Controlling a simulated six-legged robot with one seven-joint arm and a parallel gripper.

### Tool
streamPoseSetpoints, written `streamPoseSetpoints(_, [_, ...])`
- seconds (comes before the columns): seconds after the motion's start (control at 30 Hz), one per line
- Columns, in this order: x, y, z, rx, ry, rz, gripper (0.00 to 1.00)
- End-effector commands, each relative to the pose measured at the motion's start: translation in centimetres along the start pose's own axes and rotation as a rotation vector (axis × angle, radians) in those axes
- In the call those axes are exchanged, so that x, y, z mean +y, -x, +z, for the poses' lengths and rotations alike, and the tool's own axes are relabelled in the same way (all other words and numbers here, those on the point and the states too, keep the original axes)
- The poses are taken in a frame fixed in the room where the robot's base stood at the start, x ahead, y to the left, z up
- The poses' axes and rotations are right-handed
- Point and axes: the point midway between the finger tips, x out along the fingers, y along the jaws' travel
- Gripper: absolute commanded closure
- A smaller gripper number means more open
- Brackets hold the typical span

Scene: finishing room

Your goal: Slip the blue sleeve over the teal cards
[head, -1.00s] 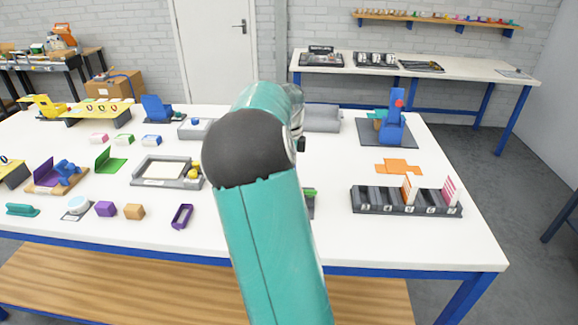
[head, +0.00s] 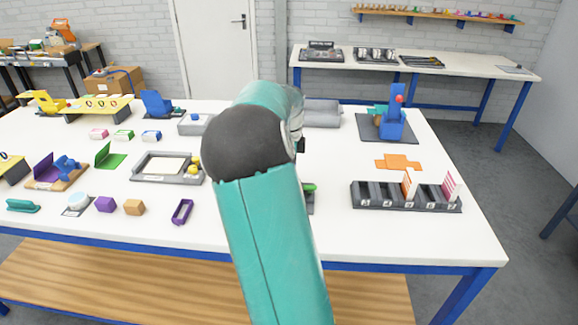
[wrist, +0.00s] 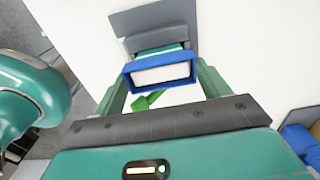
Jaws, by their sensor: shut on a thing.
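In the wrist view the blue sleeve (wrist: 158,60), an open rectangular band, sits between the two teal fingers of my gripper (wrist: 162,75), which is shut on it. I look into its open near end, where a white surface shows. The teal cards (wrist: 153,49) show as a narrow teal strip just beyond the sleeve's far edge, against a grey holder (wrist: 155,38) on a dark grey mat. I cannot tell whether the sleeve touches or surrounds the cards. In the head view my arm hides the gripper, sleeve and cards.
In the wrist view a green piece (wrist: 148,100) lies below the sleeve. In the head view a slotted grey rack (head: 405,207) and orange sheet (head: 398,162) are to the right of my arm. A grey tray (head: 167,179) and small purple frame (head: 182,212) are to its left.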

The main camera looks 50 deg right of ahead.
Motion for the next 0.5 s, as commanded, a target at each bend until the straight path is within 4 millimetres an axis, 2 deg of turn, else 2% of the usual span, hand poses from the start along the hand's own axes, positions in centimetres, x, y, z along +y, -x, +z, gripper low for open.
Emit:
streamPoseSetpoints(0.43, [0.0, -0.37, 0.0, 0.0, 0.0, 0.0, 0.38])
streamPoseSetpoints(0.47, [0.0, -0.37, 0.01, 0.0, 0.0, 0.0, 0.23])
streamPoseSetpoints(0.5, [0.0, -0.37, 0.01, 0.0, 0.0, 0.0, 0.15])
